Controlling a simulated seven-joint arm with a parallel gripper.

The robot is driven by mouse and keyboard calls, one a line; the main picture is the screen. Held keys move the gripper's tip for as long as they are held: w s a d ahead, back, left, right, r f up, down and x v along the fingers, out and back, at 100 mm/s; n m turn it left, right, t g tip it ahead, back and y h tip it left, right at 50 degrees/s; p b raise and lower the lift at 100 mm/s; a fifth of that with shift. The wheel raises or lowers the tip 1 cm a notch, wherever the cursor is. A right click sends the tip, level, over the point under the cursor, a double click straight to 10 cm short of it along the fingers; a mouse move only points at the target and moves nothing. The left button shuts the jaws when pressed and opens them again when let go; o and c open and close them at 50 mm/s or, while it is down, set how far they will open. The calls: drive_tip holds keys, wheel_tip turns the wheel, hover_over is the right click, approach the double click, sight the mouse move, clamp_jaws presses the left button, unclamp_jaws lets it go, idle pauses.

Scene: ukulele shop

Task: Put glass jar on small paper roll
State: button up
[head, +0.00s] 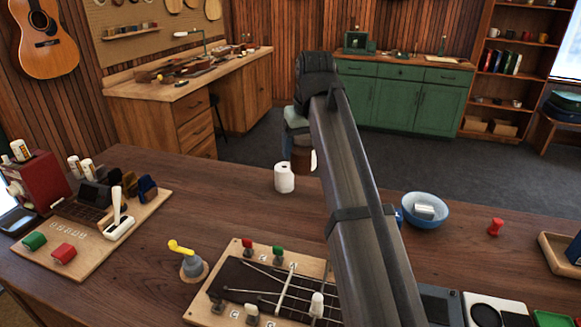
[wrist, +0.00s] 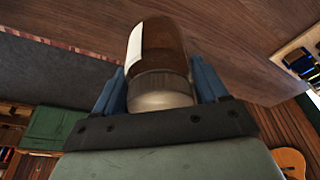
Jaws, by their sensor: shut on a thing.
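The glass jar is brown with a white label and a pale lid, and shows in the wrist view (wrist: 165,45) between my two blue fingers. My gripper (wrist: 160,85) is shut on it near the lid end. In the head view the jar (head: 302,158) is partly hidden by my arm, hanging below my gripper near the table's far edge. I cannot tell the jar's exact height above the table. The roll is not visible in the wrist view.
On the wooden table (head: 225,205), a blue bowl (head: 428,212) and red peg (head: 496,227) stand right of my arm. A fretboard jig (head: 236,283) and a yellow-handled tool (head: 184,250) are in front. Bare table lies left of the roll.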

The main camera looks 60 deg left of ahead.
wheel_tip(320, 180, up, 2)
drive_tip(key=n, duration=0.1)
hover_over(284, 166)
drive_tip(key=shift+s+f, duration=0.1)
drive_tip(key=shift+f, duration=4.85)
drive_tip(key=shift+f, duration=0.15)
drive_tip(key=o, duration=1.3)
drive_tip(key=v, duration=1.2)
drive_tip(key=shift+w+d, duration=0.1)
drive_tip(key=shift+w, duration=0.1)
